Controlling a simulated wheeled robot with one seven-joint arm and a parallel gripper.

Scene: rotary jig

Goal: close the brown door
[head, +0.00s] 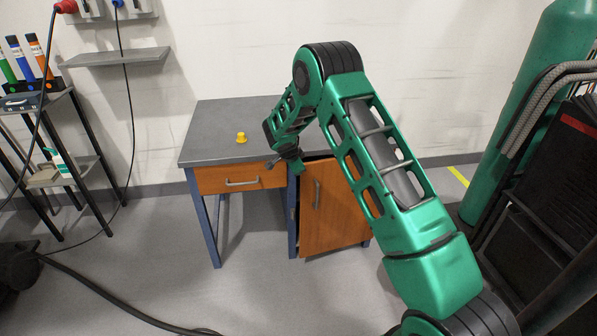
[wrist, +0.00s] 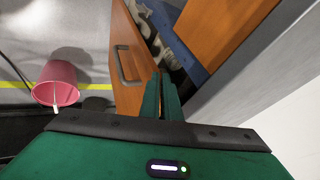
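The brown door (head: 335,210) is on the right side of the desk and stands ajar, with a dark gap along its left edge and top. Its metal handle (head: 317,193) is near that left edge. In the wrist view the door (wrist: 128,88) and its handle (wrist: 124,64) show left of the fingers, with the cabinet's inside visible through the gap. My gripper (head: 298,178) is at the door's upper left; its fingers (wrist: 162,92) are together with nothing between them. I cannot tell whether they touch the door. My arm hides the door's upper right.
A brown drawer (head: 240,178) is in the desk's left side. A yellow knob-like piece (head: 241,138) sits on the grey desktop (head: 215,125). A pink bucket (wrist: 55,84) is on the floor. A green cylinder (head: 520,100) stands at right, a shelf rack (head: 60,150) at left.

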